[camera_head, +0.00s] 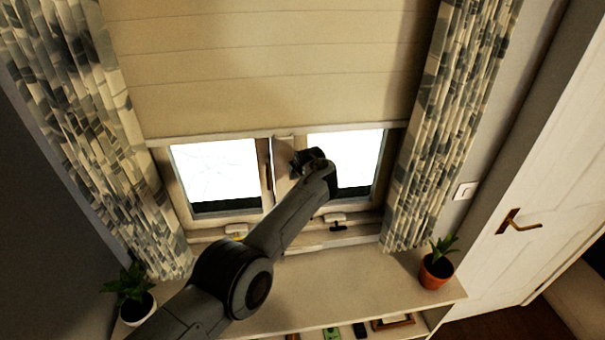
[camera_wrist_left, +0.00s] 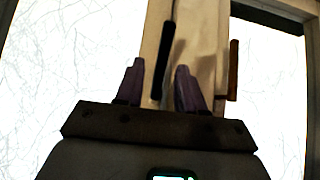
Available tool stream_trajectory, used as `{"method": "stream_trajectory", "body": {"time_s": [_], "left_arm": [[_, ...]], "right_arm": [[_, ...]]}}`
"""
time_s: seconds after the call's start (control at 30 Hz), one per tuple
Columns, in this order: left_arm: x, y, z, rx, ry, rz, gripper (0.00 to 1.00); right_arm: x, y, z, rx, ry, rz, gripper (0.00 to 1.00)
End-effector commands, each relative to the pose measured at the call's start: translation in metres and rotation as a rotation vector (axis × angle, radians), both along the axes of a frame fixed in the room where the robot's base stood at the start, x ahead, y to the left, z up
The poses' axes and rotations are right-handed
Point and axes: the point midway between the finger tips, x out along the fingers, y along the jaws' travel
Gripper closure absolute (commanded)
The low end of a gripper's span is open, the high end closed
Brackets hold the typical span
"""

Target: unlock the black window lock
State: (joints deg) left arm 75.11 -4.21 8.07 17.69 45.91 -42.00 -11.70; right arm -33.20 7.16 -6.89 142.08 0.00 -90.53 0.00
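The black window lock (camera_wrist_left: 162,62) is a slim dark bar on the pale middle post of the window in the left wrist view. My left gripper (camera_wrist_left: 160,72) has its two dark purple fingers apart, one on each side of the lower part of the bar. I cannot tell whether either finger touches it. In the head view my left gripper (camera_head: 312,158) is at the middle post, and my arm hides most of that area, including the lock. My right gripper is not in view.
A brown bar (camera_wrist_left: 233,70) stands right of the lock. A small black handle (camera_head: 338,227) sits on the lower window frame. Patterned curtains (camera_head: 455,110) flank the window. A shelf (camera_head: 385,285) below has potted plants (camera_head: 436,270) at both ends.

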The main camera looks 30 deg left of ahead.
Motion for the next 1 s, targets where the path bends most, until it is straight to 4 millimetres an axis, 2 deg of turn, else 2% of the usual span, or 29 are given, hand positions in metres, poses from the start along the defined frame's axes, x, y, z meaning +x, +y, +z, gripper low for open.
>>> {"method": "stream_trajectory", "body": {"time_s": [0.33,0.57,0.7,1.0], "left_arm": [[0.000,-0.002,0.003,0.001,-0.003,-0.001,0.62],[-0.006,-0.008,0.013,0.002,-0.006,-0.002,0.62],[-0.015,-0.013,0.021,-0.003,-0.004,0.001,0.62],[-0.041,-0.031,0.054,0.001,-0.004,0.001,0.62]], "right_arm": [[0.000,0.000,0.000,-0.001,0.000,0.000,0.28],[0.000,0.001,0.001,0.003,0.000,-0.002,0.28],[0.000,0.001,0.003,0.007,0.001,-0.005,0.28],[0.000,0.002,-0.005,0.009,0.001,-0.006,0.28]]}}
